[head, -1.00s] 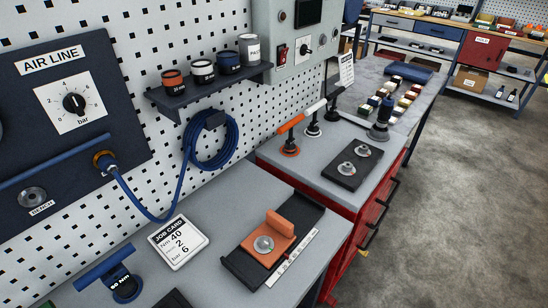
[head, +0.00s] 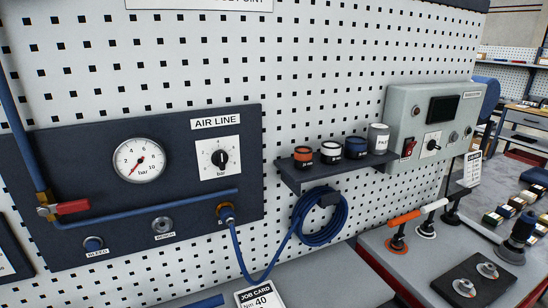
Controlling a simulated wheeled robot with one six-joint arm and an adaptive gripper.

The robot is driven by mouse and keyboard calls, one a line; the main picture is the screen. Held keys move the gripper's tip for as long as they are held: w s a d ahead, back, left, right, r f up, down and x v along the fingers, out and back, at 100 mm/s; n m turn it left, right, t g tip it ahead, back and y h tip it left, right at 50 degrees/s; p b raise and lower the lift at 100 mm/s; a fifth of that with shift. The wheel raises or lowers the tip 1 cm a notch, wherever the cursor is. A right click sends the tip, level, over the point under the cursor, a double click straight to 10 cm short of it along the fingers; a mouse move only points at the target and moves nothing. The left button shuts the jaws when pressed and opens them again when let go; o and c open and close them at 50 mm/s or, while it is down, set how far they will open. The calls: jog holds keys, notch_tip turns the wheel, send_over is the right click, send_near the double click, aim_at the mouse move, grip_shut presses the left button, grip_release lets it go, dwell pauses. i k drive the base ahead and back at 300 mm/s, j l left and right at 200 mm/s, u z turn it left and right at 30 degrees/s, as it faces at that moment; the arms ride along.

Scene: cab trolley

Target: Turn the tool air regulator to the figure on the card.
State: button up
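The air regulator knob (head: 221,159) is a black dial on a white square plate, under the AIR LINE label (head: 217,122) on a dark blue panel. Its exact setting is too small to read. A round white bar gauge (head: 138,160) is left of it, with its red needle pointing down and left, near the low end. My gripper is not in view.
A red-handled valve (head: 73,207) sits on the pipe at the panel's left. A blue hose (head: 240,255) drops from a fitting below the knob and coils at right. A shelf (head: 335,172) with several tins juts out right of the panel.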

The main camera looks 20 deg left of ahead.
aim_at(220, 159)
jog(key=u, duration=1.3)
